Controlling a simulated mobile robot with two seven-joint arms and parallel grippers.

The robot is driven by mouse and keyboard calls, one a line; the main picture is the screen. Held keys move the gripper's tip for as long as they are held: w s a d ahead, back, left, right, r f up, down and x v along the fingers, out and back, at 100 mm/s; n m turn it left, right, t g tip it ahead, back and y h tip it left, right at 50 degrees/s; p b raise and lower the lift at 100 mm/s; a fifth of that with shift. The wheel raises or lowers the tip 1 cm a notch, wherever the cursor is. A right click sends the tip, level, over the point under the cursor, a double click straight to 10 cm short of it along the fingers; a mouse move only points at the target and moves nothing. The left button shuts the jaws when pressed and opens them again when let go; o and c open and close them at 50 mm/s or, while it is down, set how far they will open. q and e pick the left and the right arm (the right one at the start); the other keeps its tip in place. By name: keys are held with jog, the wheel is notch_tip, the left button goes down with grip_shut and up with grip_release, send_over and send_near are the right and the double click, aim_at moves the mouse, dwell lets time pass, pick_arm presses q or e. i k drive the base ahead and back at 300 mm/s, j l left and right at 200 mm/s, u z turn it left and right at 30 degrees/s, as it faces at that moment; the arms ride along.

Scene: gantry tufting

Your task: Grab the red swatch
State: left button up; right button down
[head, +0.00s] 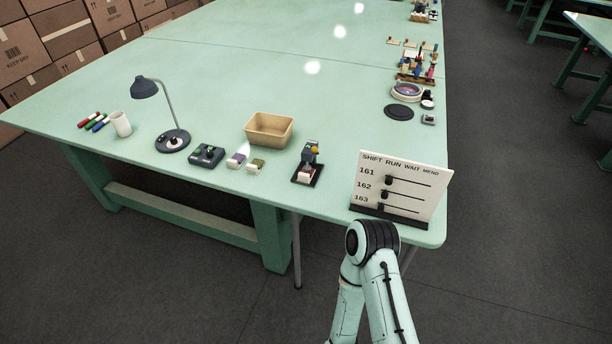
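I cannot pick out a red swatch for certain. A small white block with a purple top (238,157) and one with an olive top (256,166) lie near the front edge of the green table (340,115). Right of them stands a small dark device (308,162) on a black base. A small pale piece with a reddish tint (304,176) sits at its front; I cannot tell what it is. One of my arms rises at the bottom right, with its bent joint before the table edge. Neither gripper shows.
A tan bin (269,129), a dark control box (206,155), a desk lamp (172,141), a white cup (121,124) and several coloured markers (94,121) stand left of the device. A shift board (400,187) stands at the front right corner. The table's middle is clear.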

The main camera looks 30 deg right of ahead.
aim_at(305, 177)
jog(key=i+j, duration=0.1)
jog(key=i, duration=0.25)
jog(key=i+j+z, duration=0.3)
jog(key=i, duration=0.2)
jog(key=i+j+z, duration=0.3)
jog(key=i, duration=0.15)
